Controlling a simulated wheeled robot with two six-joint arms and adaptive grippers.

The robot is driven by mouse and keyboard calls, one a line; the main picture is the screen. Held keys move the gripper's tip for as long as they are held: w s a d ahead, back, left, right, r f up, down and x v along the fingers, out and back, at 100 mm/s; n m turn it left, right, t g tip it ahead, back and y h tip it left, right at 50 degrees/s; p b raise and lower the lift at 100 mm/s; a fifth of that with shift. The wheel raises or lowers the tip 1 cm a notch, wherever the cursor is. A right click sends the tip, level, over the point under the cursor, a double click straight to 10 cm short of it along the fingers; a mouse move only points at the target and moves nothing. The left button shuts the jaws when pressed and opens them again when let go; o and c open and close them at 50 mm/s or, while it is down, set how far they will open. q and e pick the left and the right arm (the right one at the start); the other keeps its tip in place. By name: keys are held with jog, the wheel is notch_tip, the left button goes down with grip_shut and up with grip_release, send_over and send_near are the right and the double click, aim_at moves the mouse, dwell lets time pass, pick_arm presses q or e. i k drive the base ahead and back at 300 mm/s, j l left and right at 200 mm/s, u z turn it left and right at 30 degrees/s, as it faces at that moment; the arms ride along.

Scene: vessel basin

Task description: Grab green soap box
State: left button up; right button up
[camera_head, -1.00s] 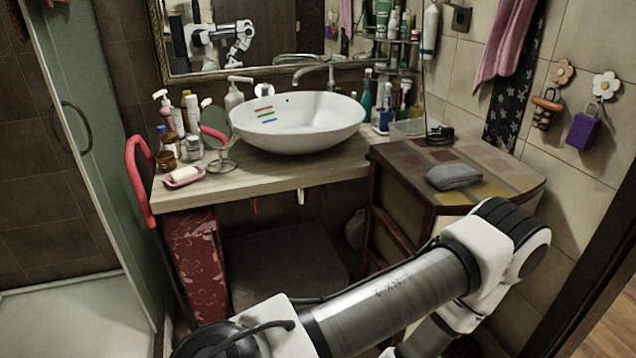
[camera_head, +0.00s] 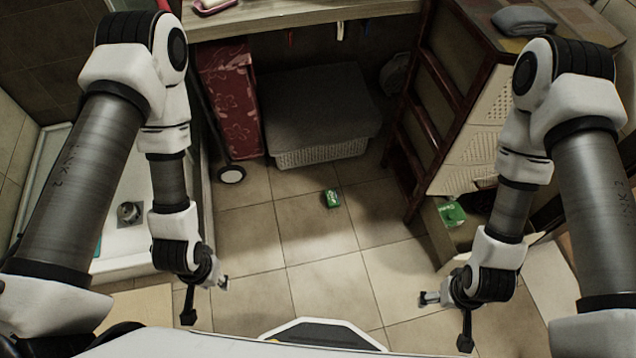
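A small green soap box (camera_head: 331,198) lies on the tiled floor, in the middle of the picture, in front of a covered basket. My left gripper (camera_head: 206,300) hangs low at the left, its fingers spread, empty and well apart from the box. My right gripper (camera_head: 447,320) hangs low at the right, also with spread fingers and empty. A second green item (camera_head: 451,214) is at the low front of the cabinet on the right; I cannot tell exactly what it is.
The white basket (camera_head: 322,153) with a grey lid stands under the counter. The tiled floor (camera_head: 310,240) around the soap box is clear.

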aim_at(331, 197)
jog(key=i+j+z, duration=0.3)
jog(key=i+j, duration=0.2)
jog(key=i+j+z, duration=0.3)
jog(key=i+j, duration=0.3)
